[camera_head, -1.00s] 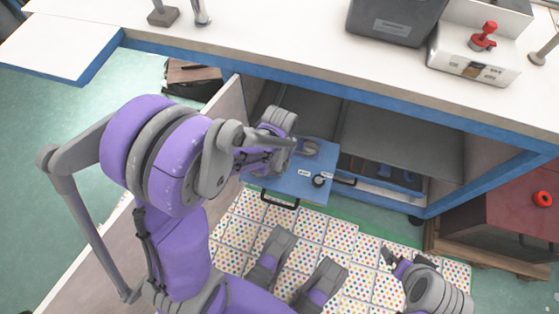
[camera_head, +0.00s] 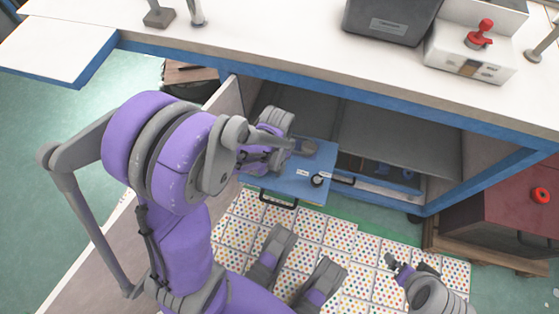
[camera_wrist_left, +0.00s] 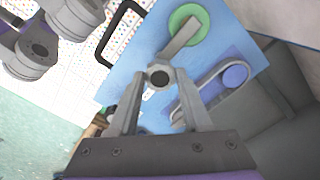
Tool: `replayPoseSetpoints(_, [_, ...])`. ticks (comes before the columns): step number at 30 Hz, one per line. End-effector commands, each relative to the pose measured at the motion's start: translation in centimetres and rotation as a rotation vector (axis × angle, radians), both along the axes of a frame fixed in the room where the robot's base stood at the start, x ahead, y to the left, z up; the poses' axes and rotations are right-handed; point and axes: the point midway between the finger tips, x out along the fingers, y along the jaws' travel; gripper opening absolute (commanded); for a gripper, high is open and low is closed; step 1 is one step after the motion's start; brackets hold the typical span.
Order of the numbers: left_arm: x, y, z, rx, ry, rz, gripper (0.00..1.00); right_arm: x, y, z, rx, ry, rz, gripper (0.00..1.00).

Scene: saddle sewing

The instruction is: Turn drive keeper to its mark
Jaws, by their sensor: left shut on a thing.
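The blue drive panel (camera_head: 285,186) stands out from under the table, partly covered by my left arm. In the left wrist view, a grey bar, seemingly the keeper (camera_wrist_left: 181,40), runs from a green disc (camera_wrist_left: 190,12) towards my left gripper (camera_wrist_left: 162,72). The gripper is shut on its end, with a round dark-centred knob between the fingertips. In the head view the left gripper (camera_head: 292,146) is at the panel's far side, and its grip is hard to see. My right gripper (camera_head: 408,266) is low at the right, away from the panel; its jaw gap is unclear. I cannot make out the mark.
A black knob (camera_head: 318,180) and small white labels sit on the panel. A black handle (camera_wrist_left: 118,32) projects from its edge, and a belt loop runs around a blue disc (camera_wrist_left: 235,75). The table's blue edge (camera_head: 300,82) overhangs. A red box (camera_head: 500,210) stands at right.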

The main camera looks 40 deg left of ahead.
Motion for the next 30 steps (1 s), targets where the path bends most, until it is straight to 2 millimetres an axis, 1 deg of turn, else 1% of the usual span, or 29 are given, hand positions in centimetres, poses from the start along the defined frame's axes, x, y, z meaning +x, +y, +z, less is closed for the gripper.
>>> replayPoseSetpoints(9, [0.0, 0.0, 0.0, 0.001, 0.000, -0.005, 0.00, 0.0, 0.0, 0.0, 0.000, 0.000, 0.000, 1.00])
replayPoseSetpoints(10, [0.0, 0.0, 0.0, 0.001, 0.000, -0.005, 0.50, 0.0, 0.0, 0.0, 0.000, 0.000, 0.000, 1.00])
replayPoseSetpoints(12, [0.0, 0.0, 0.0, 0.001, 0.000, -0.004, 0.63, 0.0, 0.0, 0.0, 0.000, 0.000, 0.000, 1.00])
replayPoseSetpoints(15, [0.0, 0.0, 0.0, 0.001, 0.000, -0.004, 0.79, 0.0, 0.0, 0.0, 0.000, 0.000, 0.000, 1.00])
replayPoseSetpoints(22, [0.0, 0.0, 0.0, 0.001, 0.000, -0.003, 0.79, 0.0, 0.0, 0.0, 0.000, 0.000, 0.000, 1.00])
replayPoseSetpoints(25, [0.0, 0.0, 0.3, 0.001, 0.000, -0.002, 0.79, 0.0, 0.0, 0.2, 0.000, 0.000, 0.000, 1.00])
replayPoseSetpoints(28, [0.0, 0.0, 1.4, 0.001, 0.000, -0.002, 0.79, -0.1, 0.0, 0.7, 0.000, -0.002, 0.000, 1.00])
replayPoseSetpoints(30, [-0.1, 0.0, 2.7, 0.000, -0.001, -0.002, 0.79, -0.2, 0.0, 1.3, 0.000, -0.004, 0.000, 1.00])
